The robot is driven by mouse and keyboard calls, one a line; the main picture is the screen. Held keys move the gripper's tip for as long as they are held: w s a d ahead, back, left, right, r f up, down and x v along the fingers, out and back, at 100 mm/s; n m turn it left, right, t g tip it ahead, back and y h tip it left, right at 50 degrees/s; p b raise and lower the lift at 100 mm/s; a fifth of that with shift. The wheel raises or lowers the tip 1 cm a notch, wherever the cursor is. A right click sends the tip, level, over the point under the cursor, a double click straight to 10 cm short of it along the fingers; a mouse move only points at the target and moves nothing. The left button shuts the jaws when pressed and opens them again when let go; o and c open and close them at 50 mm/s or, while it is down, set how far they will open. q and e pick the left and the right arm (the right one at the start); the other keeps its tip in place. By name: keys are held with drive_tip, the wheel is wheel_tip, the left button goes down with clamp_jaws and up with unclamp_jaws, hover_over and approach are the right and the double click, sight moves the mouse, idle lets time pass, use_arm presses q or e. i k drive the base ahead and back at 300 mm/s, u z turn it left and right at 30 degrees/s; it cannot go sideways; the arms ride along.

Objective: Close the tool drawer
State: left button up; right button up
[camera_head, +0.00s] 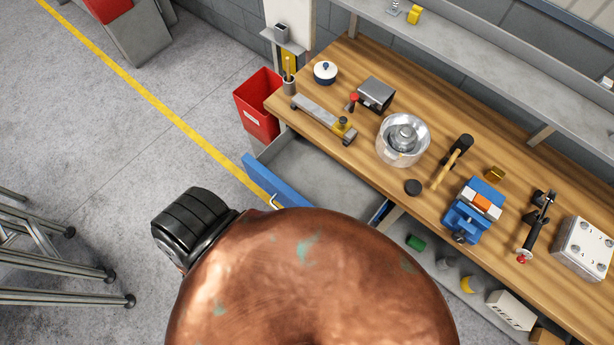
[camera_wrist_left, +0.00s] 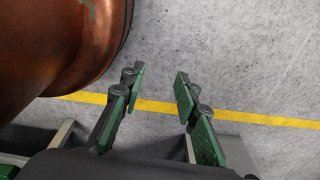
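The tool drawer (camera_head: 318,172) is pulled out from under the wooden workbench. It has a blue front (camera_head: 262,180) and a grey inside, and the part of the inside that shows is empty. A pale handle shows partly on the front. A large rounded copper-coloured form hides much of the front and the drawer's near right part. My left gripper (camera_wrist_left: 160,80) is open and empty in the left wrist view, above grey floor with a yellow line; the drawer cannot be made out there. Neither gripper shows in the head view.
The workbench (camera_head: 350,75) holds a metal bowl (camera_head: 402,160), a hammer (camera_head: 448,167), a blue vise (camera_head: 467,225) and other tools. A red bin (camera_head: 257,105) stands beyond the drawer. Metal stand legs (camera_head: 60,270) are at left. Floor (camera_head: 130,150) between is clear.

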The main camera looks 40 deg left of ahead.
sight(294, 171)
drive_tip(key=z, duration=0.05)
drive_tip(key=k, duration=0.9)
drive_tip(key=u, duration=1)
